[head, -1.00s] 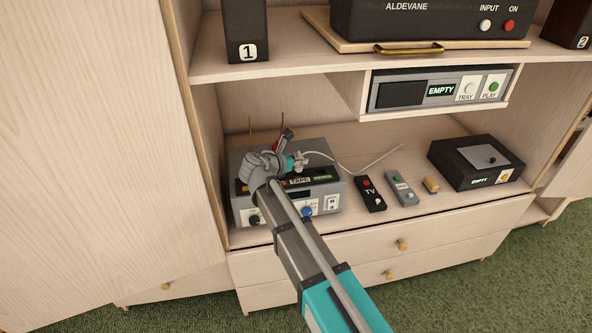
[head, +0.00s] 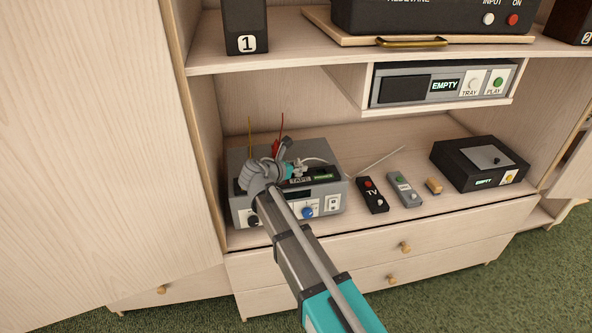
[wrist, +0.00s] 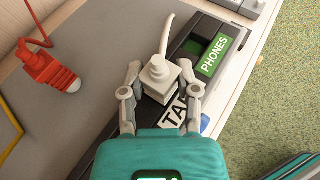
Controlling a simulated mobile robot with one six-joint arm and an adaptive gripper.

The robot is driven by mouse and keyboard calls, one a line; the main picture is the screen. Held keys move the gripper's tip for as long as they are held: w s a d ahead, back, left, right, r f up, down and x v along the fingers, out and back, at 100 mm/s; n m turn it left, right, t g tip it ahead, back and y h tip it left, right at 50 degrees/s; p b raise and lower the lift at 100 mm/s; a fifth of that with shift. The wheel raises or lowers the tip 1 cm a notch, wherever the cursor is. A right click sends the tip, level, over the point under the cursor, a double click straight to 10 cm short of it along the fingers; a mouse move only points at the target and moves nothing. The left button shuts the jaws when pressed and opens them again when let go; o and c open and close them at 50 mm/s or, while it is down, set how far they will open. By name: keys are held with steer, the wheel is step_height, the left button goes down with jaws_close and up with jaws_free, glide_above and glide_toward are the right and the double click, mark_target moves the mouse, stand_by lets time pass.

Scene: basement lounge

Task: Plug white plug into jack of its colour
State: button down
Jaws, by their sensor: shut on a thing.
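The white plug (wrist: 158,72) is between the fingers of my gripper (wrist: 160,85) in the wrist view, with its white cord rising from its top. I cannot tell whether the plug touches the deck. No white jack is clearly seen.
A red plug (wrist: 50,75) on a red cord is at the left, beside a yellow cord (wrist: 12,112). A TV remote (head: 371,194), a grey remote (head: 404,189), a small wooden block (head: 434,186) and a black box (head: 480,163) stand right of the deck. A shelf is above.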

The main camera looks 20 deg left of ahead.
steer(key=shift+f, duration=0.15)
steer(key=shift+c, duration=1.7)
jaws_free()
steer(key=shift+s+r, duration=0.1)
steer(key=shift+r, duration=0.15)
steer(key=p+v, duration=0.4)
steer(key=v, duration=0.7)
steer(key=shift+s+a+p, duration=0.2)
steer(key=shift+s+p, duration=0.1)
steer(key=shift+p, duration=0.05)
steer(key=shift+w, duration=0.1)
